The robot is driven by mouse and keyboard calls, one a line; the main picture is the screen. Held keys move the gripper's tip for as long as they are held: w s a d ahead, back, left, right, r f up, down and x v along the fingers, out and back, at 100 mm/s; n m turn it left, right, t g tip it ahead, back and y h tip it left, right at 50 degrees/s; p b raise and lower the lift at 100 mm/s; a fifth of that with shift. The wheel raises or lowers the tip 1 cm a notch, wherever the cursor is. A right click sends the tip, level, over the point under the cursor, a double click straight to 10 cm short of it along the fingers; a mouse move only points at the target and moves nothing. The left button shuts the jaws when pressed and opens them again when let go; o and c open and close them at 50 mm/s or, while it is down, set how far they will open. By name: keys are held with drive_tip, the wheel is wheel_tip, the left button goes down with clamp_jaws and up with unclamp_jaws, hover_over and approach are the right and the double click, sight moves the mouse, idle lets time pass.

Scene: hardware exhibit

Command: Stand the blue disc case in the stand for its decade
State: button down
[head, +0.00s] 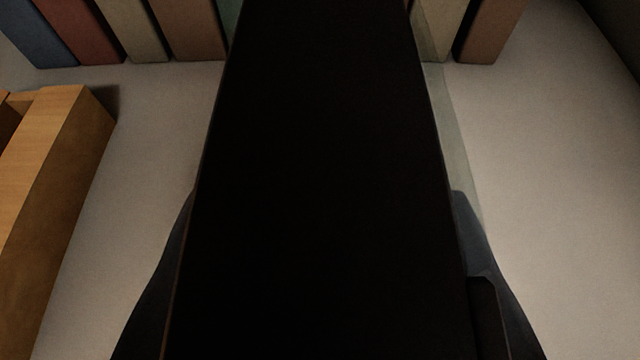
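A large, nearly black slab (320,180) fills the middle of the head view, very close to the camera. It is so dark that I cannot tell its colour or read any marking, so I cannot confirm it is the blue disc case. Dark blue-grey parts of my gripper (322,270) show on both sides of it, against its left and right edges. The gripper looks shut on the slab; the fingertips are hidden. A light wooden stand or box (60,170) is partly in view at the left edge. No decade label is visible.
A row of upright book-like items stands along the top: a blue one (38,35), a red one (82,30), a beige one (132,30) and several others. A brown one (493,30) is at the right end. Pale surface (570,200) is clear at right.

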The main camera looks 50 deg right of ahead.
drive_tip(key=shift+f+b, duration=0.4)
drive_tip(key=shift+f, duration=0.05)
drive_tip(key=c, duration=1.2)
unclamp_jaws()
drive_tip(key=shift+o, duration=0.2)
drive_tip(key=shift+s+a+f+b, duration=0.15)
drive_tip(key=shift+s+a+b, duration=0.35)
drive_tip(key=shift+a+b, duration=0.15)
drive_tip(key=s+a+b, duration=0.3)
drive_tip(key=s+a, duration=0.1)
drive_tip(key=a, duration=0.1)
drive_tip(key=shift+r, duration=0.2)
